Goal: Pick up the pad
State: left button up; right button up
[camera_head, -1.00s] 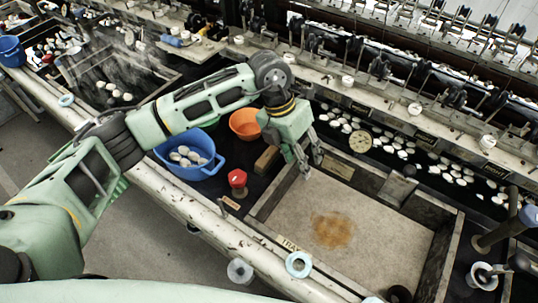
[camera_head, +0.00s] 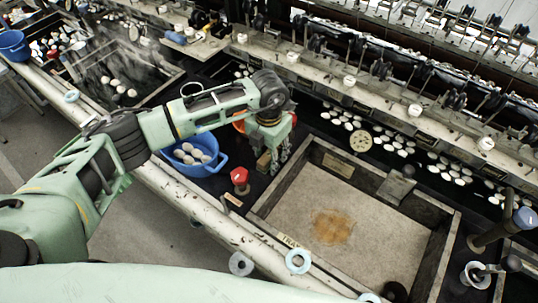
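A small brown block (camera_head: 263,161), which may be the pad, lies on the dark surface between the blue basin and the framed tray. My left gripper (camera_head: 281,164) points down just to the right of the block, close to it. Its two fingers appear apart with nothing seen between them. I cannot tell whether a finger touches the block, which the gripper partly hides. My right gripper is not in view.
A blue basin (camera_head: 219,165) with white cocoons stands left of the block. An orange bowl (camera_head: 239,125) is mostly behind my arm. A red knob (camera_head: 239,176) stands in front. The framed tray (camera_head: 370,225) has a brown stain. Reeling machinery lines the back.

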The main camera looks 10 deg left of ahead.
pick_arm(q)
jog(key=shift+c, duration=0.4)
grip_shut()
jog(key=shift+r, duration=0.15)
jog(key=shift+r, duration=0.25)
jog(key=r+b, duration=0.2)
jog(key=r, duration=0.1)
jog(key=shift+s+d+r, duration=0.2)
jog(key=shift+d+r, duration=0.1)
jog(key=shift+d, duration=0.1)
jog(key=s+d+r+b, duration=0.3)
jog(key=s+d+r, duration=0.3)
jog(key=s+d, duration=0.1)
jog(key=shift+s+d+r, duration=0.15)
jog(key=shift+d+r, duration=0.2)
jog(key=shift+d, duration=0.15)
